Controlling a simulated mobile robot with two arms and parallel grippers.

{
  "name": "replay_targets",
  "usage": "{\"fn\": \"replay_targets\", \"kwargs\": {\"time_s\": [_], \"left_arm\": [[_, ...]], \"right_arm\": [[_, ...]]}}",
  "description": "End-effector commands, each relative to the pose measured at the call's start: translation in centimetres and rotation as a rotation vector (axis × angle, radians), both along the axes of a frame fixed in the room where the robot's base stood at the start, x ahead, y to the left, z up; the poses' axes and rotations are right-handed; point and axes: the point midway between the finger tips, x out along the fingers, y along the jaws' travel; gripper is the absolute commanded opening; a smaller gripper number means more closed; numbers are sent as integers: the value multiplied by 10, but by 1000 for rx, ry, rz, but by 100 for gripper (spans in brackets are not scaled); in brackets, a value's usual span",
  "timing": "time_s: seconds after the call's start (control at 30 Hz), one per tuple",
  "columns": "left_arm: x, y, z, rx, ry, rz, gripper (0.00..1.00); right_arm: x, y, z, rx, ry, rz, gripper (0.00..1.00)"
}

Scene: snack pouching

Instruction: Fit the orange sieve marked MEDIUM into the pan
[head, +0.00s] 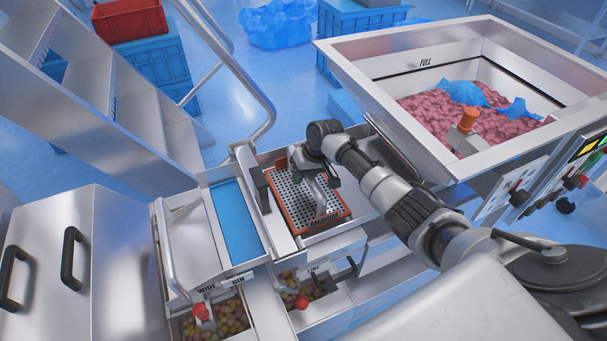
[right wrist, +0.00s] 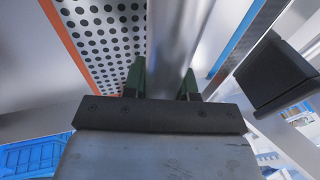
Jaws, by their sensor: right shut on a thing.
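The orange-rimmed sieve (head: 344,213) has a perforated metal plate, and the word MEDIUM shows on its near rim. It lies over the steel pan (head: 282,240) in the bay of the machine. I cannot tell whether it is fully seated. My right gripper (head: 320,198) is above the plate, shut on the sieve's handle. In the right wrist view, the green fingertips (right wrist: 163,84) stand on either side of a grey metal bar, and the sieve's holes and orange rim (right wrist: 62,35) show at the left. My left gripper is not in view.
A blue strip (head: 237,222) lies left of the bay. Below are bins with round snacks, one labelled WIDE (head: 228,318). A large hopper marked FULL (head: 400,62) with pink contents stands at the right. A steel stair and handrail (head: 262,110) rise at the left.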

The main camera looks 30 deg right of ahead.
Motion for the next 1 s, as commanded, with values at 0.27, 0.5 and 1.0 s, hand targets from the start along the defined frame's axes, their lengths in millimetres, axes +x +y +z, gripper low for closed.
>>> {"fn": "replay_targets", "kwargs": {"time_s": [0.27, 0.5, 1.0], "left_arm": [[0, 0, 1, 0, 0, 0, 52], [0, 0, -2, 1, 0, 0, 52], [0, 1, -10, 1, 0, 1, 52]], "right_arm": [[1, 0, 1, 1, -3, -1, 0], [1, 0, -2, 1, -2, 0, 0], [1, 0, -14, 2, -3, -1, 0]]}}
